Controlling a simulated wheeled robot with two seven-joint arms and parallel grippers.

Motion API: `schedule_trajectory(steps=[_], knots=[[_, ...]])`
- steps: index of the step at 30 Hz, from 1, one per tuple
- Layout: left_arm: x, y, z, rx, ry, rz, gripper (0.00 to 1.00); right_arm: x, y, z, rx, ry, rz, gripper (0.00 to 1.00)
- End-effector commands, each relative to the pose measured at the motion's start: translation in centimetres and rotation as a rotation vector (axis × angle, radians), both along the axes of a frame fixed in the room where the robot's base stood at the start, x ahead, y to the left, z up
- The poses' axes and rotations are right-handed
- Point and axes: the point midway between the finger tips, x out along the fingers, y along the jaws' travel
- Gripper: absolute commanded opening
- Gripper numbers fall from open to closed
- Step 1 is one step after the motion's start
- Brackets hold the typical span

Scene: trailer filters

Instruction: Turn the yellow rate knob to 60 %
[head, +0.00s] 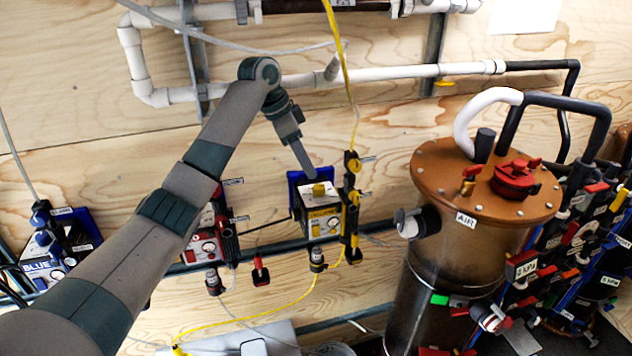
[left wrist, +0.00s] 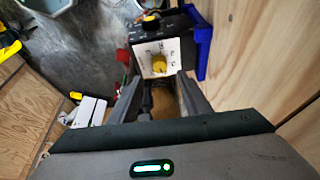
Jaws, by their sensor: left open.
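The yellow rate knob (head: 319,189) sits on the white top face of the yellow pump box (head: 326,222) in the head view. In the left wrist view the yellow knob (left wrist: 159,64) stands on a white panel with dark scale marks, too small to read. My left gripper (head: 309,172) is just above the knob in the head view, its fingers seen edge-on. In the left wrist view my left gripper (left wrist: 160,88) is open and empty, with the knob beyond and between its fingertips, apparently apart from them. My right gripper is not in view.
A blue bracket (head: 296,180) stands behind the yellow box. Yellow-and-black fittings (head: 352,195) stand close to its right. A red pump box (head: 203,243) is at left. A large brown-lidded tank (head: 487,180) stands at right. White pipes (head: 400,73) run along the wooden wall above.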

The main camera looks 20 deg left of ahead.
Motion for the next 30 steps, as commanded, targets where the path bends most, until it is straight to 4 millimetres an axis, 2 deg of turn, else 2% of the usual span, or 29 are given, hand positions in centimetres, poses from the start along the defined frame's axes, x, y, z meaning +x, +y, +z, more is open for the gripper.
schedule_trajectory(steps=[5,15,21,30], knots=[[0.2,-0.4,-0.8,-0.001,0.002,0.000,0.44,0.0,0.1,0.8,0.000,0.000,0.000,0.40],[1.0,-1.8,-4.6,0.000,0.004,0.001,0.44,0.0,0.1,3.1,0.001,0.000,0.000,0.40],[1.4,-2.3,-6.3,-0.001,0.001,0.001,0.44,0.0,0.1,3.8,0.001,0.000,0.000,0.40],[1.5,-2.4,-6.9,0.001,0.001,0.001,0.44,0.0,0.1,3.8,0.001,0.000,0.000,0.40]])
